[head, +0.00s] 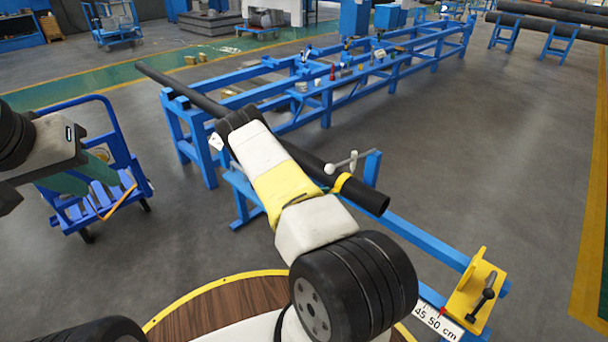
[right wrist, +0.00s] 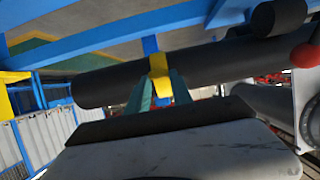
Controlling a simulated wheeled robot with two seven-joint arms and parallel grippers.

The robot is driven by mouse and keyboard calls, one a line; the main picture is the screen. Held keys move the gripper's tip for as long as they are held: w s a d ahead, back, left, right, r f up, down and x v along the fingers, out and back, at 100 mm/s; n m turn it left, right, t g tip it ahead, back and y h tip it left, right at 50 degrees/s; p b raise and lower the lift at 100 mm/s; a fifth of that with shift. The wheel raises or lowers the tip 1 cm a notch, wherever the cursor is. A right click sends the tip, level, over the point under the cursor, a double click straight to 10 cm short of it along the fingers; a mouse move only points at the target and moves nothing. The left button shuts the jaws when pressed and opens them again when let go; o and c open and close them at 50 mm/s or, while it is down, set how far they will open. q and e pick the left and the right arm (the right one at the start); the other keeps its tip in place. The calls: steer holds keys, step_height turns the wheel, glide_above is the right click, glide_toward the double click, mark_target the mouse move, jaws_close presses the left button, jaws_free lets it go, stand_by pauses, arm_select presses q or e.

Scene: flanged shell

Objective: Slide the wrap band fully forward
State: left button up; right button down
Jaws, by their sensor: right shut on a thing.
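The yellow wrap band (head: 342,182) sits around the dark pipe (head: 372,198), a little short of the pipe's free end at lower right. In the right wrist view, the yellow band (right wrist: 160,70) has a tab between the teal fingertips of my right gripper (right wrist: 161,88). That gripper is shut on the tab, and the pipe (right wrist: 105,84) runs behind it. In the head view my right arm hides the right gripper and part of the pipe. My left gripper (head: 84,170) is at the far left, away from the pipe; its teal fingers look apart and empty.
A white T-handle (head: 345,165) and a blue post (head: 372,168) stand beside the band. A yellow bracket (head: 477,290) with a black screw stands on the blue rail, by a scale (head: 437,321). A blue cart (head: 95,190) is at left. Floor right of the rail is clear.

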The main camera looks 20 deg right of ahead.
steer(key=shift+s+d, duration=0.1)
steer(key=shift+s, duration=0.25)
steer(key=c, duration=1.1)
jaws_free()
steer(key=v, duration=0.7)
steer(key=shift+s+a+r, duration=0.15)
steer(key=shift+s+a, duration=0.05)
steer(key=shift+a, duration=0.1)
steer(key=shift+w, duration=0.1)
